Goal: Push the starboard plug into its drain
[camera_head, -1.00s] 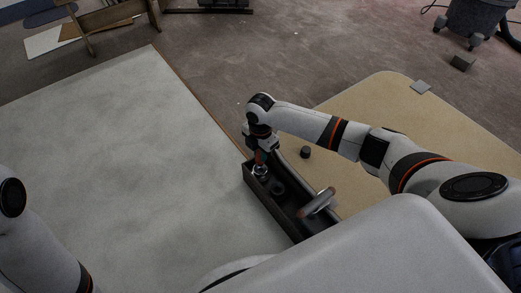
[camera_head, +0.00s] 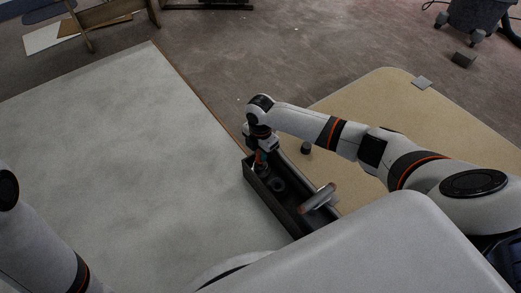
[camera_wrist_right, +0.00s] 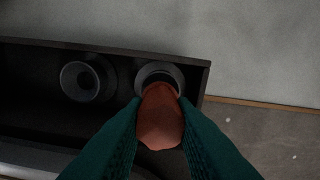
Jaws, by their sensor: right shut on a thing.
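My right gripper (camera_head: 261,155) is shut on an orange-brown rounded piece, seemingly the starboard plug, at the far end of a dark trough (camera_head: 290,226). In the right wrist view this plug (camera_wrist_right: 160,118) sits between the teal fingers. The plug covers the near side of a round drain (camera_wrist_right: 157,76); whether its lower end is inside cannot be told. A second round drain (camera_wrist_right: 87,79) lies beside it, open in the wrist view, and shows in the head view (camera_head: 278,185). My left gripper is out of view.
A grey cylinder with a brownish end (camera_head: 318,198) lies across the trough's near part. A small black cylinder (camera_head: 305,148) stands on the tan board (camera_head: 390,95). The wide pale panel (camera_head: 120,160) left of the trough is clear.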

